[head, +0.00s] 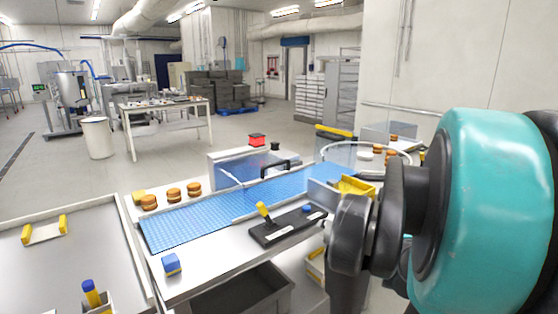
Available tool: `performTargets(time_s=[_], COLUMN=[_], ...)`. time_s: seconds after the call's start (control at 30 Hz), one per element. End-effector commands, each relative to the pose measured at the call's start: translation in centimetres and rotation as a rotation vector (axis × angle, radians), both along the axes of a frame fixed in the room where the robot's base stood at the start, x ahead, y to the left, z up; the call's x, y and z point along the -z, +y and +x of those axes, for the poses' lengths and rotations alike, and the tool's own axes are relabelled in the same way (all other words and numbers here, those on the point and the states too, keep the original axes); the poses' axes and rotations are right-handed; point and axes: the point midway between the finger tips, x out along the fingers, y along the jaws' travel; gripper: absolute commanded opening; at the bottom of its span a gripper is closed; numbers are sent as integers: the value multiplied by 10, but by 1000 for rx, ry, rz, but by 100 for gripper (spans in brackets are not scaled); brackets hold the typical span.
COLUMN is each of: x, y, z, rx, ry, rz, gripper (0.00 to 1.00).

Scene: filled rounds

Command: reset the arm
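My arm, with a teal link and dark joints, fills the right side of the head view. My gripper is not visible; the lower end of the arm is hidden behind its own links or runs out of the picture. The arm stands in front of the right part of a workbench (213,276) with a blue conveyor belt (182,228). I see nothing held.
Several brown filled rounds (173,195) sit along the belt's far side. A black device with a yellow handle (263,211) and a blue block (171,263) are on the near side. A grey bin (245,292) is below. A metal-topped table (90,262) stands left.

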Motion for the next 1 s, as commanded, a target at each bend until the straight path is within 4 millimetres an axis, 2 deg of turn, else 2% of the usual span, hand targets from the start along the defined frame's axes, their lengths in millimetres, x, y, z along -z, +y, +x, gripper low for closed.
performTargets(time_s=[0.03, 0.17, 0.3, 0.4, 0.5, 0.63, 1.0], x=[21, 73, 117, 137, 148, 153, 155], y=[11, 18, 8, -7, -22, -36, -42], z=[-11, -41, -71, -88, -99, -106, -107], rx=[-31, -75, -87, -74, -54, -30, -19], ry=[63, 225, 365, 430, 467, 489, 496], rz=[-56, -225, -429, -567, -681, -773, -806], gripper=[22, 22, 22, 22, 22, 22, 22])
